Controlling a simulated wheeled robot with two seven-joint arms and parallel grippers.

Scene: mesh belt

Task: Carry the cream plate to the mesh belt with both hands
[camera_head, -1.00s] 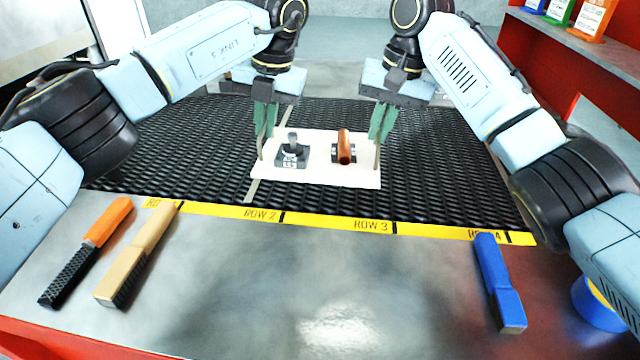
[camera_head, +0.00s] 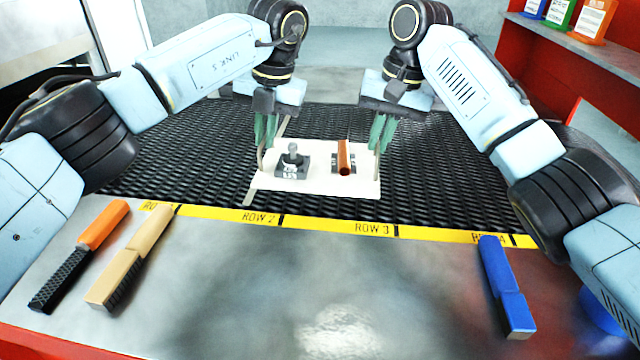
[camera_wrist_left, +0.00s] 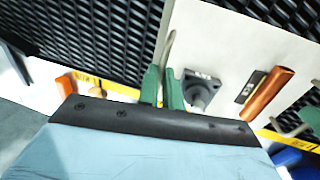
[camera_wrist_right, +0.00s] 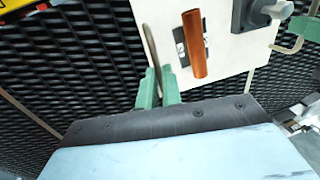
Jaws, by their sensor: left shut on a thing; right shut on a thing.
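The cream plate (camera_head: 318,182) is in the head view, over the mesh belt (camera_head: 440,170). It carries a grey block with a knob (camera_head: 292,163) and a copper-coloured cylinder (camera_head: 343,157) on a dark label. My left gripper (camera_head: 265,145) is shut on the handle at the plate's left end. My right gripper (camera_head: 380,147) is shut on the handle at its right end. The plate also shows in the left wrist view (camera_wrist_left: 222,50) and the right wrist view (camera_wrist_right: 222,50). I cannot tell whether its underside touches the belt.
A yellow strip with row labels (camera_head: 320,224) runs along the belt's near edge. On the grey table in front lie an orange-handled tool (camera_head: 104,225), a tan block-like tool (camera_head: 130,258) and a blue tool (camera_head: 505,285). A red shelf with bottles (camera_head: 590,18) stands at right.

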